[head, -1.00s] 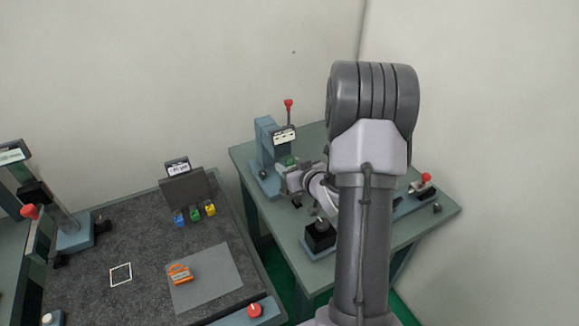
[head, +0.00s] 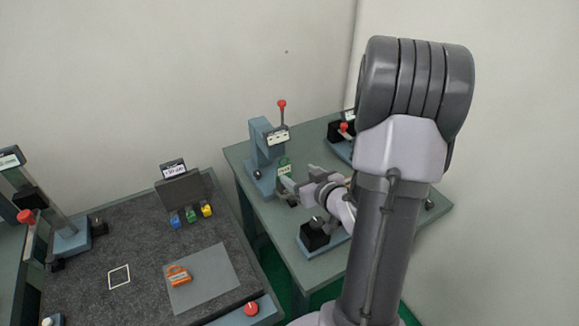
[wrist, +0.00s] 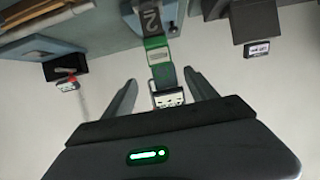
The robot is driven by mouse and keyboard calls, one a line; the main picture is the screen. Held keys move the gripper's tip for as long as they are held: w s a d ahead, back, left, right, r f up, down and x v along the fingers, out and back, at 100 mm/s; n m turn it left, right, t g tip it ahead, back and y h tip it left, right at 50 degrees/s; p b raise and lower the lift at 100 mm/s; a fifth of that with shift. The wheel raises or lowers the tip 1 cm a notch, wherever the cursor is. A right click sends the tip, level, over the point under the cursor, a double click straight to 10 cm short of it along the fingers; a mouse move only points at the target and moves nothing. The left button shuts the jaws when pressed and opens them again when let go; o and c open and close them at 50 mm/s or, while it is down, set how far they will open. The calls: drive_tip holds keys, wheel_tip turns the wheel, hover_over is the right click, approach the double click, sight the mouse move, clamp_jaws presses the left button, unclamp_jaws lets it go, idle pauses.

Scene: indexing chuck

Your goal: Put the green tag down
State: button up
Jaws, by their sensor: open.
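The green tag (head: 285,164) is at the front of a blue-grey stand (head: 260,160) with a red-knobbed lever, on the right-hand bench. In the wrist view the green tag (wrist: 157,51) shows beyond the fingertips, with a grey part marked "2" beside it. What it rests on or hangs from is not clear. My gripper (head: 301,177) is open and just right of the tag in the head view. In the wrist view my gripper (wrist: 160,80) has its fingers spread, with nothing held between them.
A black-topped fixture (head: 315,235) stands at the bench's near side, close below my arm. Another red-knobbed fixture (head: 343,132) is behind. The left bench has an orange padlock-like piece (head: 178,276) on a grey mat (head: 205,282) and small coloured blocks (head: 190,215).

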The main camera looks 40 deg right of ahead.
drive_tip(key=s+a+r+m+g, duration=0.15)
drive_tip(key=a+r+g, duration=0.25)
drive_tip(key=a+r, duration=0.85)
drive_tip(key=s+a+r+g+y, duration=0.1)
drive_tip(key=s+a+g+y, duration=0.15)
drive_tip(key=s+a, duration=0.6)
drive_tip(key=s+a+r+g+y, duration=0.1)
drive_tip(key=s+a+y, duration=0.3)
drive_tip(key=a, duration=0.8)
wheel_tip(320, 180, down, 8)
drive_tip(key=s+h+b, duration=0.1)
drive_tip(key=b, duration=0.7)
drive_tip(key=shift+s+d+r, duration=0.15)
drive_tip(key=shift+s+d, duration=0.05)
drive_tip(key=shift+s, duration=0.1)
